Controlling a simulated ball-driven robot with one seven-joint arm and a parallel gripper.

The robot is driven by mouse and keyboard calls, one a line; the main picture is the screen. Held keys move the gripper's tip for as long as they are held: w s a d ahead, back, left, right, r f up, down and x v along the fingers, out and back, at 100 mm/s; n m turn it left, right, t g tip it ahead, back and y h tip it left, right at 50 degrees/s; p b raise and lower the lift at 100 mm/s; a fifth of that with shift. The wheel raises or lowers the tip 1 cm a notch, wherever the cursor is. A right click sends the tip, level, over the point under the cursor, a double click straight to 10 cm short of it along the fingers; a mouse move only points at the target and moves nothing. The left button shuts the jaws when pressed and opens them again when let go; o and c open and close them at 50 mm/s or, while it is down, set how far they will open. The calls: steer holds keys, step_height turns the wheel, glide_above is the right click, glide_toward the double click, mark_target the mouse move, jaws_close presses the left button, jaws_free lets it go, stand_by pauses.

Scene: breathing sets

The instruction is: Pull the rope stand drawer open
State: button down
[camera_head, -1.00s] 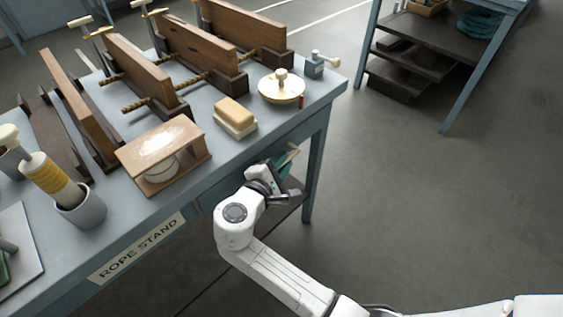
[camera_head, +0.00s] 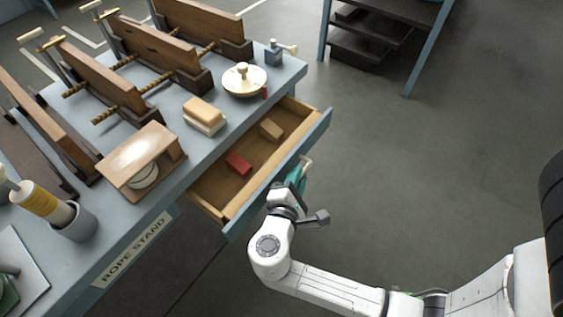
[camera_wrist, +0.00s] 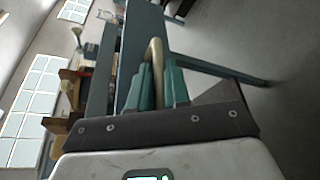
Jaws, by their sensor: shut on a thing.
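The rope stand drawer (camera_head: 209,188) stands well out from the blue-grey bench marked ROPE STAND (camera_head: 135,250). Its wooden inside holds a red block (camera_head: 238,163) and a tan wooden block (camera_head: 271,129). My gripper (camera_head: 299,176) is at the outer face of the drawer front. In the wrist view its teal fingers (camera_wrist: 160,88) are shut on the pale brass-coloured drawer handle (camera_wrist: 154,54). In the head view the wrist hides part of the handle.
On the bench top are wooden clamps (camera_head: 100,75), a pale brush-like block (camera_head: 204,116), a round lidded dish (camera_head: 244,80) and a grey cup (camera_head: 78,222). Another blue-legged table (camera_head: 412,60) stands at the back right. The floor on the right is clear.

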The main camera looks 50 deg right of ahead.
steer(key=shift+s, duration=0.8)
steer(key=c, duration=1.4)
jaws_free()
steer(key=shift+c, duration=0.2)
steer(key=shift+a, duration=0.1)
steer(key=v, duration=1)
steer(key=shift+a, duration=0.3)
steer(key=shift+s, duration=0.1)
